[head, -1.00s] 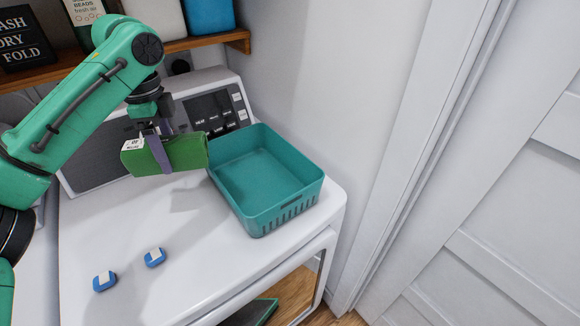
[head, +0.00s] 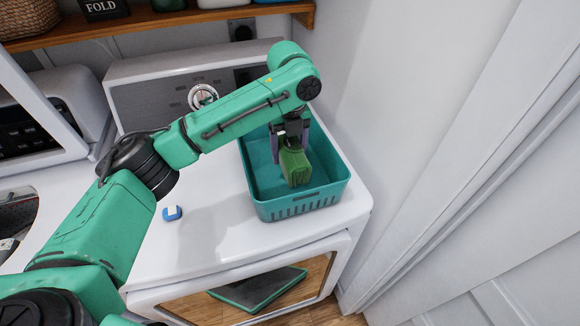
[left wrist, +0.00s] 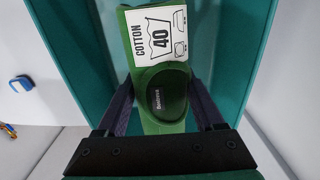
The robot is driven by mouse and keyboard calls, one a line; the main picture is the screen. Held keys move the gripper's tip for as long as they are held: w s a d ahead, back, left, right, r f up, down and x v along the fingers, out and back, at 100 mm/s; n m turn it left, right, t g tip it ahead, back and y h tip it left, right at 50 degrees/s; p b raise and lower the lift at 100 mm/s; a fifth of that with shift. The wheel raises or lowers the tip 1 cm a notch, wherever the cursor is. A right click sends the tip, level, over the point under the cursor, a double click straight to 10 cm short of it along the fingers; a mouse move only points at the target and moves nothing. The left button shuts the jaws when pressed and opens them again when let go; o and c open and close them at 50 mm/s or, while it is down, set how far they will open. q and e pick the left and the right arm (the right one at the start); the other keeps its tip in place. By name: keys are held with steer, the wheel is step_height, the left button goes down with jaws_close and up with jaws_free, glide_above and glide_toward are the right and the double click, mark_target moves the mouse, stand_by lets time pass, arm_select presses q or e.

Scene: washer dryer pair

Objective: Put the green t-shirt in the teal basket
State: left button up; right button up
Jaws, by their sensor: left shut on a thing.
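The folded green t-shirt (head: 296,168) hangs below my left gripper (head: 289,148) in the head view, over the interior of the teal basket (head: 305,205). In the left wrist view the t-shirt (left wrist: 198,50) carries a white "COTTON 40" tag, and its neck opening faces the camera. My left gripper (left wrist: 162,108) is shut on it, one finger along each side. The basket's inner wall (left wrist: 98,60) shows around the shirt. I cannot tell whether the shirt touches the basket floor. My right gripper is not in view.
The basket stands at the right end of the white machine top. A blue and white pod (head: 172,213) lies left of it; my arm covers part of the top. A wall and white door are close on the right, a wooden shelf (head: 150,22) above.

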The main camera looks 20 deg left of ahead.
mark_target(289, 143)
arm_select(q)
step_height(289, 143, down, 5)
steer(key=shift+s+f+p, duration=0.15)
steer(key=shift+p, duration=0.2)
steer(key=shift+f, duration=0.1)
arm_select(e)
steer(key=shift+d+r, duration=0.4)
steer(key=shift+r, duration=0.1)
arm_select(q)
steer(key=o, duration=1.5)
steer(key=shift+f, duration=0.1)
step_height(289, 143, up, 12)
steer(key=shift+r+b, duration=0.2)
steer(key=shift+b, duration=0.6)
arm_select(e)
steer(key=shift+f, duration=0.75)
arm_select(q)
steer(key=shift+f, duration=0.15)
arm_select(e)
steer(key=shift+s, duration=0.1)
